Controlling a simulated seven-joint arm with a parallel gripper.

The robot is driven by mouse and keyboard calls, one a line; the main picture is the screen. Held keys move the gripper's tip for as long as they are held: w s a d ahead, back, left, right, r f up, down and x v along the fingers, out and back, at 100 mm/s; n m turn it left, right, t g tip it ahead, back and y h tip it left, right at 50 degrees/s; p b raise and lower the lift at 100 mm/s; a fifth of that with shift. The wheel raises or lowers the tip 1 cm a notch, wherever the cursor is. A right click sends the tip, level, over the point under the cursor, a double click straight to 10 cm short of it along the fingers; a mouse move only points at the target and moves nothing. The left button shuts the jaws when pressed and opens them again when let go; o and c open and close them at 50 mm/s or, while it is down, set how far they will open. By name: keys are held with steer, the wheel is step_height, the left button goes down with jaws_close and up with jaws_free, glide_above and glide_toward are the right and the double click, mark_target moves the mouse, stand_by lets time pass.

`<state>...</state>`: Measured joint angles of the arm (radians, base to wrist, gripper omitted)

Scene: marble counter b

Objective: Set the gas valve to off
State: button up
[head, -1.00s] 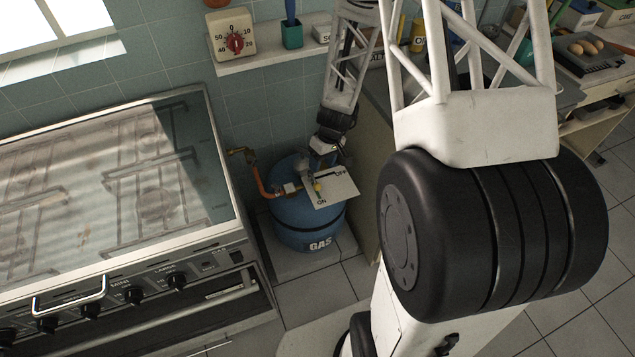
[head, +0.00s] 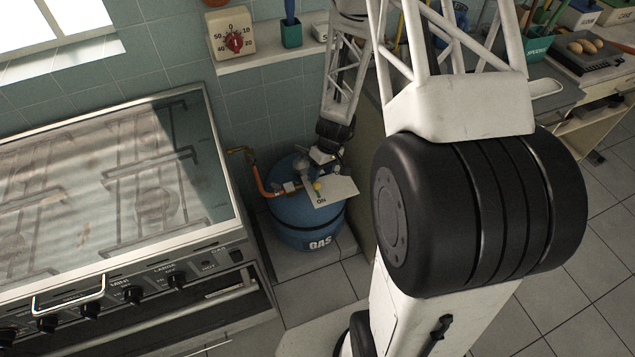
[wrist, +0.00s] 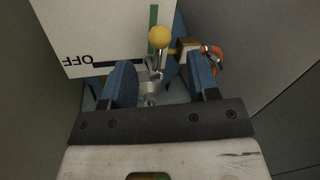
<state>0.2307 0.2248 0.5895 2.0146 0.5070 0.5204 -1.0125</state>
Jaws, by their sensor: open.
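The blue gas cylinder (head: 300,228) stands on the floor between the stove and a cabinet side. A white card (head: 341,191) on top carries ON and OFF marks; in the head view my gripper hides OFF. The valve lever ends in a yellow ball (head: 317,186), also seen in the wrist view (wrist: 159,38), lying beside the green bar on the ON side. My gripper (wrist: 161,70) is open over the valve. The grey metal valve (wrist: 153,68) shows between its blue fingers, with the ball just beyond the fingertips. I cannot tell whether a finger touches the lever.
An orange hose (head: 262,183) runs from a wall tap to the valve, close by the right finger in the wrist view. The stove (head: 110,200) stands to the left. A shelf (head: 270,58) with a red-dial timer (head: 234,40) is above the cylinder.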

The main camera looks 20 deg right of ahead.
steer(key=shift+x, duration=2.7)
steer(key=shift+c, duration=0.4)
jaws_close()
